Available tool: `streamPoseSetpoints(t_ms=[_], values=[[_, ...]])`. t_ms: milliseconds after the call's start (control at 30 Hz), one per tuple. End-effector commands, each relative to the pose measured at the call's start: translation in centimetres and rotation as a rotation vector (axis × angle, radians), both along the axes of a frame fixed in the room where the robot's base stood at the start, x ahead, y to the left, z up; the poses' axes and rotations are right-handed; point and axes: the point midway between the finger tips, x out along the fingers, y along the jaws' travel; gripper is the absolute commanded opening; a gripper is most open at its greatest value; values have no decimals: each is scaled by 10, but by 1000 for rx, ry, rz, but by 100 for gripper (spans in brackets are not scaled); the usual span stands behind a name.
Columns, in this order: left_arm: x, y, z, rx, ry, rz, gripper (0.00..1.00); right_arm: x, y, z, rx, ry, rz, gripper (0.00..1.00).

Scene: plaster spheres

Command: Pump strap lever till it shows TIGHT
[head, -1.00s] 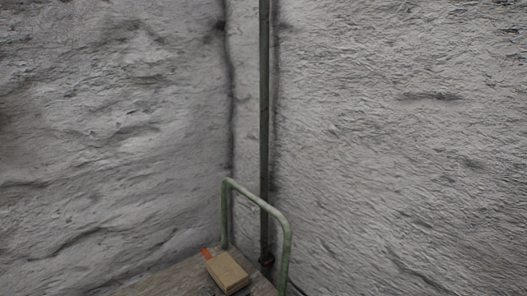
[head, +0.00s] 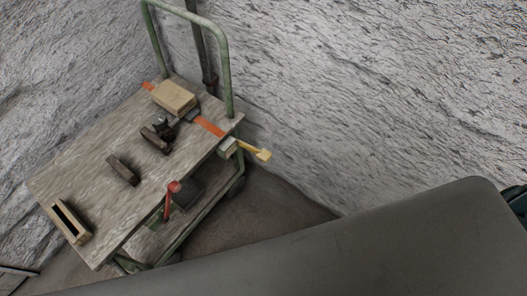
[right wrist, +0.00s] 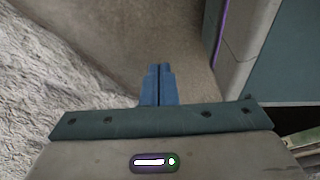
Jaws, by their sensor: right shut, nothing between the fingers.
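An orange strap (head: 208,127) runs across the deck of a wooden cart (head: 90,170) and over a tan box (head: 174,96). At the deck's right edge it meets a pale block (head: 228,146). A yellow lever (head: 255,151) sticks out from that block to the right. No TIGHT mark is readable. My right gripper (right wrist: 158,84) has blue fingers pressed together, with nothing between them, above bare floor in the right wrist view. The lever is not seen there. My left gripper is not in view.
A red-handled lever (head: 172,188) sits on the cart's front edge. Dark blocks (head: 156,138) and a slotted wooden piece (head: 68,222) lie on the deck. A green handle (head: 224,65) rises at the far end, close to a rough grey wall (head: 380,90). Floor right of the cart is clear.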

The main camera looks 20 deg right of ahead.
Motion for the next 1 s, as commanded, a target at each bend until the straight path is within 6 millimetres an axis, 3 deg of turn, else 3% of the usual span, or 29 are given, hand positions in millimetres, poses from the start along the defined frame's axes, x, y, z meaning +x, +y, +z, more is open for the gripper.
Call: streamPoseSetpoints(t_ms=[33, 200, 367, 500, 700, 900, 1000], values=[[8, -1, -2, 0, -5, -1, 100, 37, 0, 7, 7, -37, 4, 0], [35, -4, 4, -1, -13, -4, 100, 147, 8, 56, 54, -134, 41, 0], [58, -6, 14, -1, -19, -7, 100, 234, 23, 122, 113, -228, 109, 0], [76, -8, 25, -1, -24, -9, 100, 293, 41, 193, 169, -316, 197, 0], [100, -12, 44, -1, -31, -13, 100, 342, 72, 304, 237, -444, 371, 0], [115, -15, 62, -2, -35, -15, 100, 351, 98, 390, 270, -538, 540, 0], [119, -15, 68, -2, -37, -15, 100, 349, 105, 414, 276, -563, 596, 0]])
